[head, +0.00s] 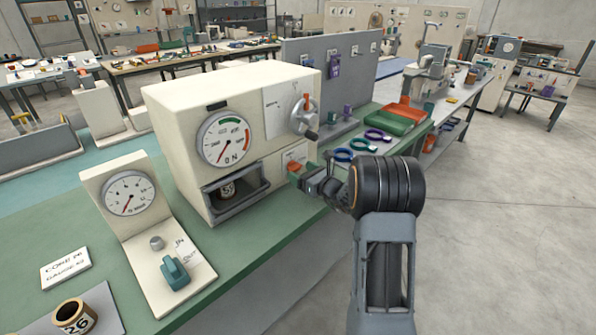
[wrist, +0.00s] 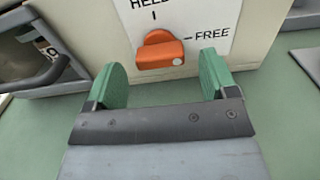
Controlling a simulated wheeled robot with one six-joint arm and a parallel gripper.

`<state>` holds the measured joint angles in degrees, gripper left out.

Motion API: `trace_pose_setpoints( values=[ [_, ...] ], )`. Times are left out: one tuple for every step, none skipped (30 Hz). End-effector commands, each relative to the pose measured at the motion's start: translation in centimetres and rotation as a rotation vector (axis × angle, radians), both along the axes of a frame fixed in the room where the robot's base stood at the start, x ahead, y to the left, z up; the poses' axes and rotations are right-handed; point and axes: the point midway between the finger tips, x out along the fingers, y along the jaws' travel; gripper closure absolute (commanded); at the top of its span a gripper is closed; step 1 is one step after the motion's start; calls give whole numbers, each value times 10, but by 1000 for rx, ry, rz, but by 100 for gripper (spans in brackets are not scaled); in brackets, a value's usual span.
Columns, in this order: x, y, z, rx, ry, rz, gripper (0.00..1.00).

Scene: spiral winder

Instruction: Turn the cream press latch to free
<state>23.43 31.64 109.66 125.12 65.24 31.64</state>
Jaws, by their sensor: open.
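The cream press (head: 165,125) stands on the green bench, with a dial and an upper lever on its front. Its latch (wrist: 160,52) is an orange knob on a white plate marked HELD above and FREE at the right. The knob's bar lies roughly level, with its white dot at the right end, on the FREE side. My gripper (wrist: 162,78) is open, its green pads left and right of the knob and just short of it, with a visible gap. In the head view my gripper (head: 303,177) is at the press's lower front corner, partly hiding the latch.
An upper lever (head: 306,115) sticks out above my gripper. A recess with a drawer (head: 241,193) is left of the latch. Blue and purple rings (head: 360,143) and green and orange trays (head: 402,116) lie beyond. A gauge stand (head: 148,235) is at the left.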

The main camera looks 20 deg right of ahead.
Motion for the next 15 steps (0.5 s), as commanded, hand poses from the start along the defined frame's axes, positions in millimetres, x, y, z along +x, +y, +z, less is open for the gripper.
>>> trace_pose_setpoints(
  values=[
    [-10, -6, 0, 0, 0, -4, 21],
    [-16, -8, 0, 0, 1, -4, 21],
    [-24, -12, 0, 0, 0, -5, 21],
    [-29, -14, 0, 0, -1, -4, 21],
    [-35, -17, -1, 0, 1, -4, 21],
    [-43, -21, 0, 0, -1, -4, 21],
    [-48, -23, 0, 1, 0, -4, 21],
    [-54, -26, 0, 0, 0, -4, 21],
    [-61, -29, 0, 1, 0, -4, 21],
    [-65, -31, 0, 0, -1, -4, 21],
    [-70, -33, -1, 0, 1, -3, 21],
    [-76, -36, 0, 0, 0, -4, 21],
    [-80, -37, 0, 0, -1, -4, 21],
    [-84, -38, 0, 1, 0, -3, 21],
    [-88, -41, 0, 0, 0, -3, 21]
  ],
)
